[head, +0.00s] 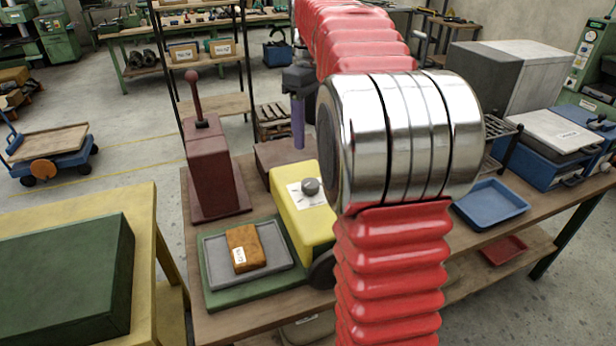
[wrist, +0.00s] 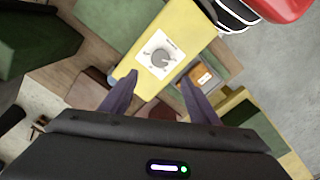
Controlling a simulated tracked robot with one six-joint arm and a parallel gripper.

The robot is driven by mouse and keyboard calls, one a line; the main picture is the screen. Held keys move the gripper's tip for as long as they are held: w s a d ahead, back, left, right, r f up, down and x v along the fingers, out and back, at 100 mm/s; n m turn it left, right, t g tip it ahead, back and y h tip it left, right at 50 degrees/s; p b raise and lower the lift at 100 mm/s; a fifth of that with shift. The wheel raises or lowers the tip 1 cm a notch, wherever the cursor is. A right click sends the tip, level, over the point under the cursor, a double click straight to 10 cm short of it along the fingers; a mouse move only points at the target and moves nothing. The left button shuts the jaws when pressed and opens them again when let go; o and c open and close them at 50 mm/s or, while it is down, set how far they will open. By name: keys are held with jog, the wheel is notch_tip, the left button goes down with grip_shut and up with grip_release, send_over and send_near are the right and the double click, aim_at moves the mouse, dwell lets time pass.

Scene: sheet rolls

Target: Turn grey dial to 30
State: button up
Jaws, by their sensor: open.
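The grey dial (head: 311,186) sits on a white marked plate on the sloping face of a yellow box (head: 311,222). The wrist view shows the dial (wrist: 160,58) from above, ahead of my fingertips. Its markings are too small to read, so I cannot tell its setting. My gripper (head: 299,142) hangs above and behind the dial in the head view, purple fingers pointing down. In the wrist view my gripper (wrist: 158,80) is open and empty, with a finger to either side of the dial's line. The fingers appear apart from the dial.
A dark red press-like stand (head: 211,165) is left of the yellow box. A green base with a grey tray (head: 220,268) holds an orange-brown labelled block (head: 245,247) in front. A blue tray (head: 491,204) lies to the right. My arm hides part of the bench.

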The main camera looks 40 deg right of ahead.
aim_at(309, 182)
notch_tip(309, 182, down, 14)
jog(key=shift+r, duration=0.1)
dwell(0.8)
jog(key=shift+c, duration=0.2)
jog(key=c, duration=0.9)
jog(key=shift+a, duration=0.2)
jog(key=shift+c, duration=0.5)
jog(key=shift+d, duration=0.15)
